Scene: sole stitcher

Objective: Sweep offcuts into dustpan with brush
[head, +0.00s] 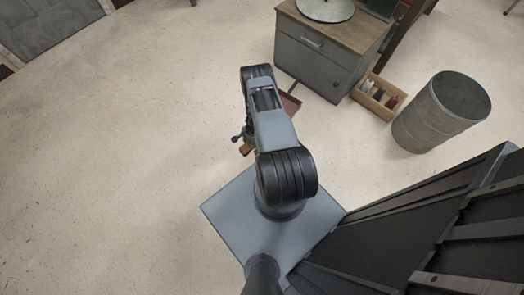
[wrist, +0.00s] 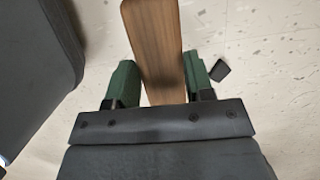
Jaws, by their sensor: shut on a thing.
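My gripper (wrist: 158,64) shows in the wrist view as two green fingers shut on the brush's brown wooden handle (wrist: 154,35). The handle runs up out of the top of the picture, and no bristles show. In the head view a brown piece of the brush (head: 246,149) shows beside my arm, low over the floor. A reddish dustpan (head: 291,105) with a dark handle lies on the floor beyond my arm, partly hidden by it. One small dark offcut (wrist: 219,70) lies on the floor to the right of the right finger.
A grey cabinet with a wooden top (head: 310,62) stands beyond the dustpan. A wooden box with bottles (head: 368,98) and a grey metal bin (head: 438,112) stand to its right. A dark ribbed structure (head: 440,235) fills the lower right. The floor (head: 110,150) on the left is open.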

